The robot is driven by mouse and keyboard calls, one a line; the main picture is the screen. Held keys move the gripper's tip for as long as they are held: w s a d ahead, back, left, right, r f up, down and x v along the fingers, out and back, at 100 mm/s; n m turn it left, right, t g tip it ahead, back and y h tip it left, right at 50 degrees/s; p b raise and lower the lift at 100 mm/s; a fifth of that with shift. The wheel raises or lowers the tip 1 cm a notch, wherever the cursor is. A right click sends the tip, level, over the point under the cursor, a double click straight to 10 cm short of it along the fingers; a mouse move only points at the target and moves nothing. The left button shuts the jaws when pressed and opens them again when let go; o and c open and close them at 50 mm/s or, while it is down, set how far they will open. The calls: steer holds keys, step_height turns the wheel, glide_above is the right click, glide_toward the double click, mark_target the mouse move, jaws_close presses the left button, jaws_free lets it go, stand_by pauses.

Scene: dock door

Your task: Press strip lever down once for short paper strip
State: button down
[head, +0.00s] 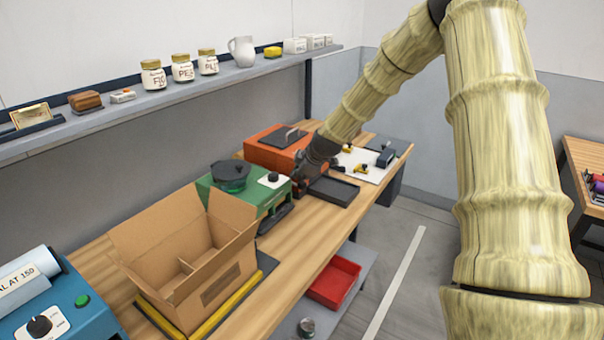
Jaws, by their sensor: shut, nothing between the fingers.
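My gripper (300,187) is dark and shut with nothing in it. It points down at the right end of a green machine (245,200), just in front of an orange machine (272,150). I cannot tell whether it touches either one. The green machine has a black round top and a white panel with a black knob. The orange machine has a dark flat piece (283,137) on top. I cannot clearly make out which part is the strip lever; my gripper and arm cover part of this area. I see no paper strip.
An open cardboard box (232,255) stands in front on the wooden bench. A black tray (334,190) lies right of my gripper, with a white board (368,164) beyond. A blue machine (85,308) is at the near left. A shelf with jars runs above; a red bin (335,282) sits below.

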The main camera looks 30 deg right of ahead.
steer(key=shift+s+f, duration=0.2)
steer(key=shift+f, duration=0.25)
steer(key=shift+s+f, duration=0.2)
steer(key=shift+f, duration=0.25)
steer(key=shift+w+r, duration=0.1)
steer(key=shift+r, duration=0.05)
steer(key=shift+w+d+r, duration=0.2)
steer(key=shift+w+r, duration=0.2)
steer(key=shift+r, duration=0.3)
steer(key=shift+w+a+r+p, duration=0.1)
steer(key=shift+a+r+p, duration=0.05)
steer(key=shift+r+p, duration=0.5)
steer(key=shift+w+r+p, duration=0.2)
steer(key=shift+r+p, duration=0.2)
steer(key=shift+r, duration=0.5)
steer(key=shift+w+r+p, duration=0.15)
steer(key=shift+r+p, duration=0.25)
steer(key=shift+r, duration=0.45)
steer(key=shift+r, duration=0.1)
steer(key=shift+w+a+r+p, duration=0.1)
steer(key=shift+w+r+p, duration=0.1)
steer(key=shift+r+p, duration=0.75)
steer(key=shift+w+a+r+p, duration=0.15)
steer(key=shift+r+p, duration=0.25)
steer(key=shift+r, duration=1.05)
steer(key=shift+d, duration=0.1)
